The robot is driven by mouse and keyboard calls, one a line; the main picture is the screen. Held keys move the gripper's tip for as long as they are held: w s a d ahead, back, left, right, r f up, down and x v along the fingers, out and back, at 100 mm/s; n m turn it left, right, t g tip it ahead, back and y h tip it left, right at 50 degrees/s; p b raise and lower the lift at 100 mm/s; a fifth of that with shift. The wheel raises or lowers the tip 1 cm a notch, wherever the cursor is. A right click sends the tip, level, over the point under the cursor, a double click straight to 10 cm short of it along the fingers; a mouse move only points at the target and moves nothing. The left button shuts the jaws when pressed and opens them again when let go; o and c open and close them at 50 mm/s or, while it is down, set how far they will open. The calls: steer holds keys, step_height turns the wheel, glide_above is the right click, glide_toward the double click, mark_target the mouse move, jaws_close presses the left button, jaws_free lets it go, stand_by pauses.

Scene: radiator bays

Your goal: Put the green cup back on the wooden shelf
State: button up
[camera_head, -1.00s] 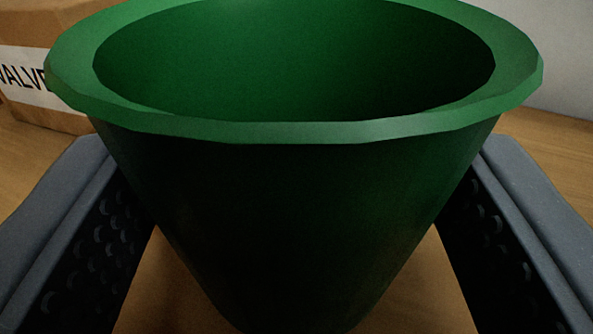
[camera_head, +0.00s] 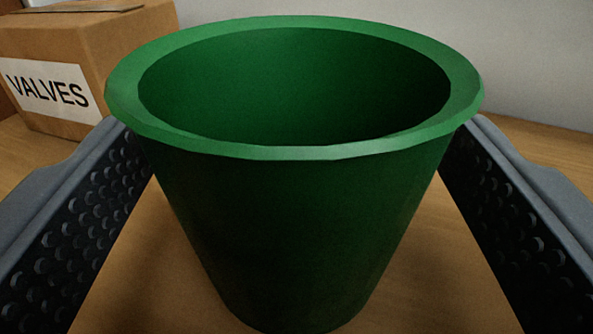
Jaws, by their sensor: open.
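The green cup (camera_head: 295,220) stands upright on a wooden surface (camera_head: 130,290), with its open mouth toward me and its inside empty as far as I can see. My gripper (camera_head: 295,150) is open, with one dark, dimpled finger on each side of the cup. Wooden surface shows between the cup's lower wall and both fingers. Near the rim, the cup overlaps the fingertips in the picture, and I cannot tell whether they touch.
A cardboard box (camera_head: 125,50) labelled VALVES stands behind the cup at the left. A pale wall (camera_head: 530,60) closes off the back. Bare wooden surface shows behind the cup at the right.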

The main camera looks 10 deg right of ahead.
steer(key=b+v, duration=0.3)
steer(key=v, duration=0.8)
steer(key=shift+w, duration=0.1)
